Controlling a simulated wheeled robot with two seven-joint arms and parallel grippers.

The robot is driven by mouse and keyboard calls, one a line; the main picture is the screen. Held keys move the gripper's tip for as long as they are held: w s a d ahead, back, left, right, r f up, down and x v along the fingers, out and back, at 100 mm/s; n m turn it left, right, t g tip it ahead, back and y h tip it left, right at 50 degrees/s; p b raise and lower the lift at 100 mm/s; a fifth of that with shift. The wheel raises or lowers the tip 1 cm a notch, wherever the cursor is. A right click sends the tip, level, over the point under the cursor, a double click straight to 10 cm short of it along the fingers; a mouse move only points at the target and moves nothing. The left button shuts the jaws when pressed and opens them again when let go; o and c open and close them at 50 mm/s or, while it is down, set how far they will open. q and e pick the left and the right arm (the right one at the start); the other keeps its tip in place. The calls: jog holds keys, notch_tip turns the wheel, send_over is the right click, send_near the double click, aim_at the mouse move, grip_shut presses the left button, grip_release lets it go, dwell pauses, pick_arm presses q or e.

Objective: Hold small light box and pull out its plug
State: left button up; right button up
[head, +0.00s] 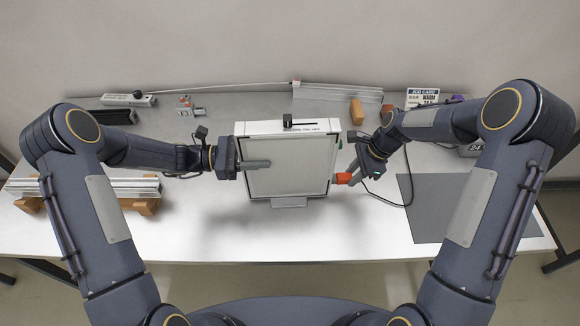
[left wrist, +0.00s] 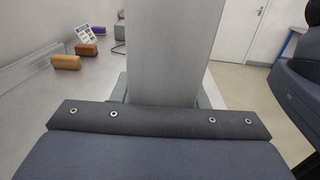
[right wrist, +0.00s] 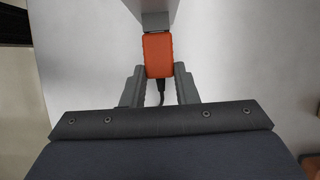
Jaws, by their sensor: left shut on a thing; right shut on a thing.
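The small light box (head: 288,172) stands upright on the table, with a pale panel and a silver frame with a dark slider on top. My left gripper (head: 254,164) is shut on its left side edge; in the left wrist view the box's side (left wrist: 172,50) fills the space between the fingers. The orange plug (head: 344,179) is at the box's lower right side. My right gripper (head: 346,172) is shut on it. In the right wrist view the plug (right wrist: 158,55) sits between the fingers, its far end against a grey piece at the box. I cannot tell whether it is fully seated.
A dark cable (head: 408,180) runs from the plug side to a grey power unit (head: 470,150) at the right. A grey mat (head: 432,212) lies at the right. Silver rails on wooden blocks (head: 140,206) lie at the left. An orange-brown block (head: 357,112) and a job card (head: 422,97) are behind. The table's front middle is clear.

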jog(key=o, duration=0.3)
grip_shut()
jog(key=shift+d, duration=0.15)
jog(key=shift+w+d, duration=0.1)
jog(key=shift+d, duration=2)
jog(key=shift+d, duration=0.1)
jog(key=shift+r, duration=2)
